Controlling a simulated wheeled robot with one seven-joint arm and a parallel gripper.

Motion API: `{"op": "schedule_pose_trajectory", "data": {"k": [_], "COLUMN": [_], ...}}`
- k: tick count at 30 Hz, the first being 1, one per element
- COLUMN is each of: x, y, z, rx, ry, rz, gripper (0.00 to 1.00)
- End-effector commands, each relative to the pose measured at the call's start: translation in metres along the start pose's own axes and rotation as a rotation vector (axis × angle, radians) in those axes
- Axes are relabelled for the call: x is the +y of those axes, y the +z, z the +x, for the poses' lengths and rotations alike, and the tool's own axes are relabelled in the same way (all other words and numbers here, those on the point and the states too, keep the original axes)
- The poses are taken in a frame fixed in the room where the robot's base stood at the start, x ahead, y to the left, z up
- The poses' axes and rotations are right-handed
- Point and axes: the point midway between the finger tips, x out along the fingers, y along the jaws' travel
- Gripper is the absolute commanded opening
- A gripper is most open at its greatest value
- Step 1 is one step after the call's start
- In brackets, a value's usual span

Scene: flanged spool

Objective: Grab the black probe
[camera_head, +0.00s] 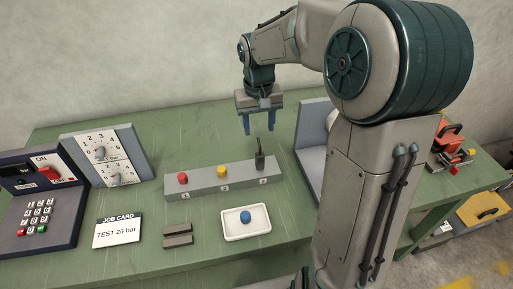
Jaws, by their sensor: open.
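The black probe (260,162) stands upright at the right end of a long grey block (208,182) on the green table. A thin stem rises from its top. My gripper (259,130) points down with its two blue fingers apart and nothing between them. In this view its fingertips appear just above the probe, around the line of its stem. I cannot tell the exact depth between fingers and probe.
A red knob (183,178) and a yellow knob (221,171) sit on the same block. A white tray (231,235) with a blue knob (245,216), grey bars (177,235) and a job card (118,231) lie in front. A grey angled panel (312,131) stands right of the probe.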

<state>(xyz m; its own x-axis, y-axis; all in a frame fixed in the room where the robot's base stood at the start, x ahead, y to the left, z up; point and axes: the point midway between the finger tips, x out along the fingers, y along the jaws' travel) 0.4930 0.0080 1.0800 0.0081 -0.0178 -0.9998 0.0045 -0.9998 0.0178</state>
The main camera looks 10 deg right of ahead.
Motion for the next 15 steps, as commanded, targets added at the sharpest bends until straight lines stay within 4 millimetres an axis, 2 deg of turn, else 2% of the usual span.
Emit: {"op": "schedule_pose_trajectory", "data": {"k": [5,15], "x": [0.002,0.001], "y": [-0.011,-0.010], "z": [0.004,0.067], "rx": [-0.011,-0.014], "ry": [-0.019,-0.019], "rz": [0.004,0.004], "gripper": [0.49,0.49]}}
